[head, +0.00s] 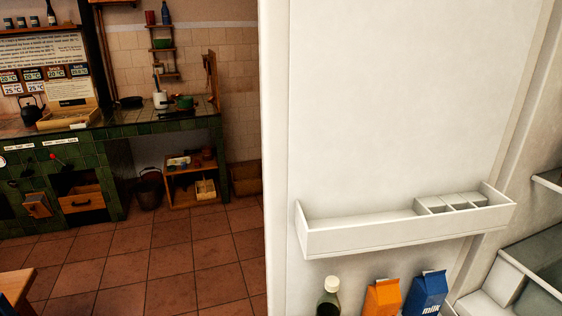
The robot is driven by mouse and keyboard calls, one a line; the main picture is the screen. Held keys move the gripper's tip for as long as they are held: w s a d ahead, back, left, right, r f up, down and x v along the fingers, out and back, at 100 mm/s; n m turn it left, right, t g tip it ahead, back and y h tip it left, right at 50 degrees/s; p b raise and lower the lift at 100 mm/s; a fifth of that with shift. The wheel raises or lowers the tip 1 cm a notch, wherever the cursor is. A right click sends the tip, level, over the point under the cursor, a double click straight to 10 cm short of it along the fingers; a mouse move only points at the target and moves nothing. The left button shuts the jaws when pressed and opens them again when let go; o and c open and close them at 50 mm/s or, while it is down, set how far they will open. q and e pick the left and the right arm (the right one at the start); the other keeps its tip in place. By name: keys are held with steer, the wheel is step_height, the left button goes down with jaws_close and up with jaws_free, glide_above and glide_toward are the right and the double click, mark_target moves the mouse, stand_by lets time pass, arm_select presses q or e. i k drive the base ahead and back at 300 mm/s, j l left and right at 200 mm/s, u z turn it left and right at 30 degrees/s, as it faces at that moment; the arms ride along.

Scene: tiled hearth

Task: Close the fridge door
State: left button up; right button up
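The white fridge door (400,100) stands open and fills the middle and right of the head view, its inner side facing me. A white door shelf (385,238) with several small compartments at its right end is fixed to it. Below are a dark bottle (328,298), an orange carton (383,297) and a blue milk carton (427,293), cut off by the lower edge. The fridge interior with shelves (540,255) shows at the far right. The door's free edge (275,160) is on the left. Neither of my grippers is in view.
A green tiled hearth counter (150,125) with a kettle (33,110) and pots stands at the back left. A wooden corner (15,285) juts in at the lower left. The tiled floor (165,260) between is clear.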

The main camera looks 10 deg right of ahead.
mark_target(388, 128)
steer(key=i+j+u, duration=0.15)
steer(key=i+u, duration=0.3)
steer(key=i, duration=0.3)
steer(key=i+z, duration=0.35)
steer(key=i+j+z, duration=0.1)
steer(key=z, duration=0.2)
steer(key=i+j+z, duration=0.2)
steer(key=z, duration=0.15)
steer(key=i+j+z, duration=0.1)
steer(key=z, duration=0.35)
steer(key=i+j+z, duration=0.15)
steer(key=z, duration=0.3)
steer(key=i+j+z, duration=0.1)
steer(key=j+z, duration=0.15)
steer(key=z, duration=0.2)
steer(key=j+z, duration=0.25)
steer(key=z, duration=0.2)
steer(key=j+z, duration=0.25)
steer(key=z, duration=0.2)
steer(key=j+z, duration=0.8)
